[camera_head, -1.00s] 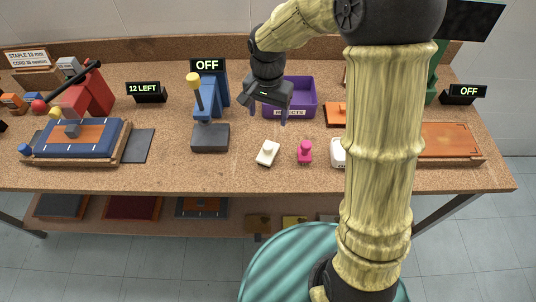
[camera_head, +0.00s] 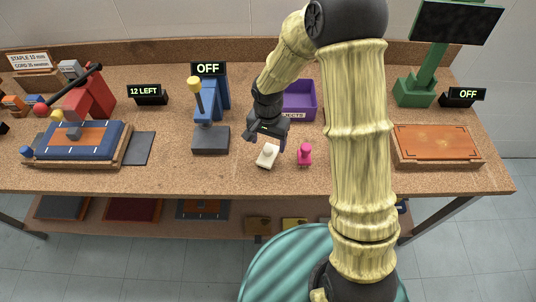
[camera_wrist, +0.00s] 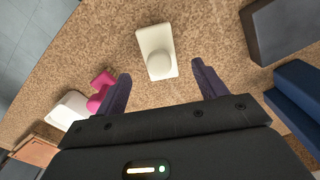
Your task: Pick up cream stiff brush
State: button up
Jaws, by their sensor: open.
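The cream stiff brush (camera_head: 267,156) lies on the cork-topped bench, a pale block with a round knob on top. In the wrist view the brush (camera_wrist: 156,50) sits ahead of and between my two dark fingers, touching neither as far as I can see. My gripper (camera_head: 266,144) is open and empty, just above and behind the brush in the head view. In the wrist view my gripper (camera_wrist: 162,88) shows its fingers spread wider than the brush.
A pink brush-like piece (camera_head: 305,154) lies close to the right, and a white one (camera_wrist: 68,110) beyond it. The blue press (camera_head: 210,138) stands to the left. A purple rejects bin (camera_head: 300,98) is behind. The bench front is clear.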

aim_at(268, 148)
jog(key=shift+f, duration=0.5)
jog(key=f, duration=0.2)
jog(key=f+p, duration=0.1)
jog(key=f, duration=0.2)
jog(key=shift+s+a, duration=0.1)
jog(key=shift+s, duration=0.1)
jog(key=shift+f, duration=0.1)
jog(key=shift+w, duration=0.1)
jog(key=c, duration=1.2)
